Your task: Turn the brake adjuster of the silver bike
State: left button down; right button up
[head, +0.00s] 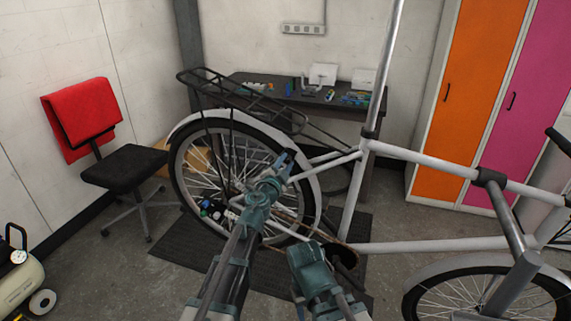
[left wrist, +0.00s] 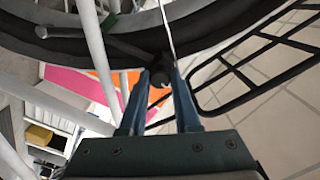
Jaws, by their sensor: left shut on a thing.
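The silver bike (head: 415,156) stands across the head view, its rear wheel (head: 180,167) at left. My left gripper (head: 286,160) is at the right side of that wheel, by the frame stays. In the left wrist view, its two blue fingers (left wrist: 162,82) are shut on a small dark part, which I take for the brake adjuster (left wrist: 160,72), just below the black tyre (left wrist: 220,27). A thin cable runs up from it. The adjuster is too small to make out in the head view. My right gripper (head: 312,270) is low, near the crank; its fingers do not show clearly.
A black rear rack (head: 225,90) sits over the wheel, close to my left gripper. A dark workbench (head: 345,108) with small items stands behind. A black chair (head: 125,165) with a red cloth is at left. Orange and pink lockers (head: 475,100) are at right. A compressor (head: 22,275) is at lower left.

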pick_arm(q)
jog(key=c, duration=0.6)
grip_release()
jog(key=v, duration=1.4)
